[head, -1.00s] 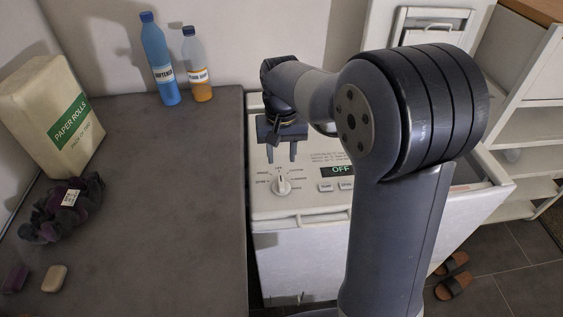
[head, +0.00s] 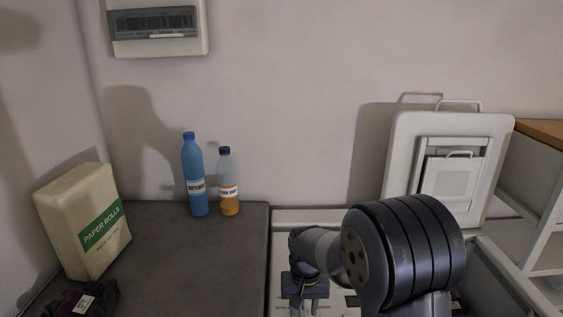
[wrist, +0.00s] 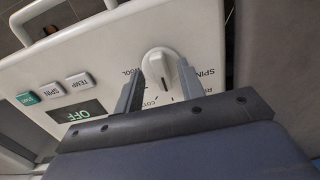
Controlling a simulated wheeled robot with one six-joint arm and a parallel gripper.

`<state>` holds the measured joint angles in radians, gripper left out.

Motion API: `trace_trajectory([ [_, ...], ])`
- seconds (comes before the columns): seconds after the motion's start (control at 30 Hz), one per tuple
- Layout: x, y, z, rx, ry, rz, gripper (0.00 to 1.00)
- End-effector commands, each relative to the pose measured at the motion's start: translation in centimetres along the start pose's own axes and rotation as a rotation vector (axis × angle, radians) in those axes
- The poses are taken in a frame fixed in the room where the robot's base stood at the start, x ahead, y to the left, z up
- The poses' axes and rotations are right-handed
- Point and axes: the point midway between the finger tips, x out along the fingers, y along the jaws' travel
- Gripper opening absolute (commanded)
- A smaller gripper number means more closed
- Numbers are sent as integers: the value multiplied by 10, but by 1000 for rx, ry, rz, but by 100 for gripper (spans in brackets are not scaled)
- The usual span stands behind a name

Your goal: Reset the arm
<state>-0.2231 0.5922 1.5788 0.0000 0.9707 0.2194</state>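My gripper (head: 303,297) is at the lower middle of the head view, low in front of my arm's large dark joint, over the toploader's control panel. In the wrist view my gripper (wrist: 159,68) has its two grey fingers apart with nothing held. The white dial knob (wrist: 165,72) shows beyond and between the fingers; whether they touch it I cannot tell. The control panel (wrist: 105,60) has TEMP, SPIN and green START buttons and a display (wrist: 80,112) reading OFF. In the head view the panel is mostly cut off or hidden by my arm.
A dark counter (head: 180,265) lies left of my arm. On it stand a paper rolls pack (head: 85,220), a blue softener bottle (head: 194,178), an orange bottle (head: 229,190) and a dark bundle (head: 80,300). A white lid (head: 400,165) stands upright behind my arm. White shelves (head: 540,215) are at right.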

Motion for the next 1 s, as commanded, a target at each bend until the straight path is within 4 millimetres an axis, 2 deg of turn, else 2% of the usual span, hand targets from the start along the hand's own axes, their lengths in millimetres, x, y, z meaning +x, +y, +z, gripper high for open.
trace_trajectory([
  [0.1, 15, 0, 1, 0, -3, 1, 37],
  [0.4, 12, 1, 0, -55, 0, 0, 37],
  [0.83, 11, 0, 0, -2, 1, 0, 37],
  [1.0, -20, 0, -1, 0, 5, -1, 37],
])
